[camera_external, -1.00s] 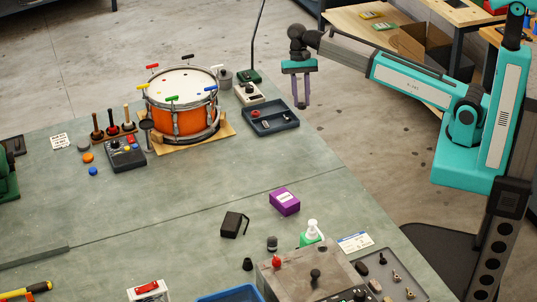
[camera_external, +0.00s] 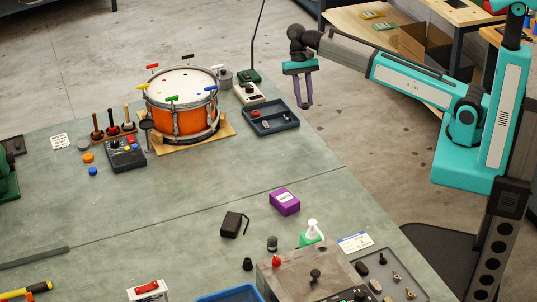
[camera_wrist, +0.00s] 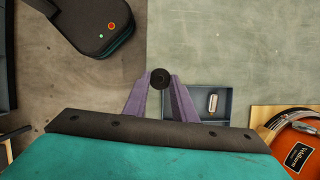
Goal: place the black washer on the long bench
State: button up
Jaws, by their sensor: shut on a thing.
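The black washer (camera_wrist: 160,78) is a small dark ring held between the purple fingertips of my gripper (camera_wrist: 160,88) in the wrist view. In the outside view my gripper (camera_external: 304,104) points down, with a small dark spot at its tips. The long bench (camera_external: 200,205) has a wide grey-green top, and it also shows in the wrist view (camera_wrist: 235,45). The height above the bench is hard to judge. The washer's sides are partly hidden by the fingers.
A dark blue tray (camera_external: 290,128) lies near the bench edge, left of my gripper. A purple box (camera_external: 284,203) and a black box (camera_external: 232,224) lie nearer. Bare bench shows between the tray and purple box.

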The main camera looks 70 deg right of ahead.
dwell(0.3)
jog(key=shift+w+m+t, duration=0.3)
jog(key=shift+w+m, duration=0.15)
jog(key=shift+m, duration=0.25)
jog(key=w, duration=0.1)
jog(key=w+m, duration=0.1)
jog(key=w, duration=0.1)
jog(key=w+a+m, duration=0.1)
jog(key=shift+w+t+y, duration=0.2)
jog(key=shift+t+y, duration=0.2)
jog(key=w+a+r, duration=0.1)
jog(key=w+a, duration=0.1)
jog(key=a, duration=1.5)
jog(key=w+a, duration=0.3)
jog(key=a, duration=1.3)
jog(key=s+a+n, duration=0.1)
jog(key=s+a, duration=0.3)
jog(key=a, duration=0.6)
jog(key=s+a+n, duration=0.1)
jog(key=s+a, duration=0.3)
jog(key=a, duration=0.6)
jog(key=s+a+n+g+h+p, duration=0.1)
jog(key=s+a+n, duration=0.1)
jog(key=s+a, duration=1.3)
jog(key=shift+s+r+n+g, duration=0.15)
jog(key=shift+s+n+g, duration=0.25)
